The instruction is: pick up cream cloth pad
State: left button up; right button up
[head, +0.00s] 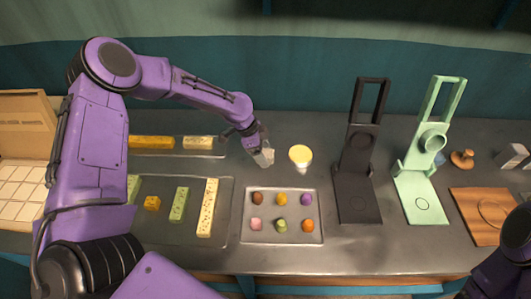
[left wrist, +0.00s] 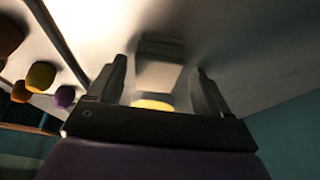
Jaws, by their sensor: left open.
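The cream cloth pad (head: 267,158) shows as a small pale patch at the tip of my left gripper (head: 262,153) in the head view, left of a cup. In the left wrist view a pale block-like shape, which looks like the pad (left wrist: 158,73), lies between the two dark fingers of my left gripper (left wrist: 161,85). The fingers are apart, with a gap on both sides of it. I cannot tell how far beyond the fingertips it is. My right gripper is not in view; only part of my right arm shows at the lower right.
A cup with yellow contents (head: 300,154) stands close right of the gripper. A tray of small coloured pieces (head: 282,238) lies in front. A black stand (head: 357,195) and a mint stand (head: 420,190) are to the right. Trays with bars (head: 225,222) lie left.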

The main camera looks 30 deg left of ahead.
aim_at(269, 154)
pick_arm(q)
jog(key=shift+s+f, duration=0.1)
jog(key=shift+f, duration=0.1)
jog(key=shift+s+r, duration=0.2)
jog(key=shift+s, duration=0.05)
jog(key=shift+w+f, duration=0.1)
jog(key=c, duration=1.1)
jog(key=shift+o, duration=0.2)
